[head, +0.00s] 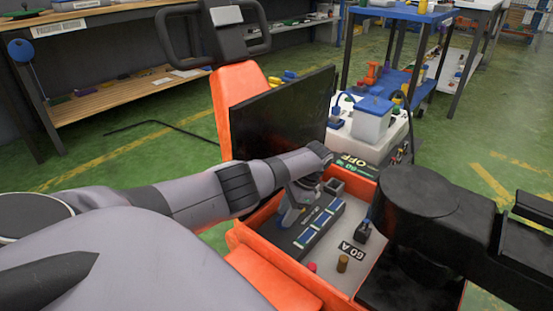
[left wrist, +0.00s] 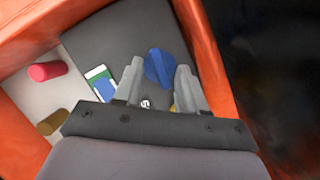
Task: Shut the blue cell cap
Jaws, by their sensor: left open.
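A round blue cap (left wrist: 158,67) with a raised bar across it lies on the dark surface in the left wrist view. I take it for the blue cell cap; my arm seems to hide it in the head view. My left gripper (head: 289,214) reaches down into the orange tray at the dark block (head: 318,226) with blue and white panels. In the left wrist view my left gripper (left wrist: 160,75) is open, with one finger on each side of the cap. I cannot tell whether the fingers touch it. My right gripper is not in view.
The orange tray wall (left wrist: 205,55) is close beside the fingers. A red knob (head: 312,267), a brown knob (head: 342,263) and a small dark switch (head: 364,229) stand on the grey panel. A dark screen (head: 283,115) rises behind the tray.

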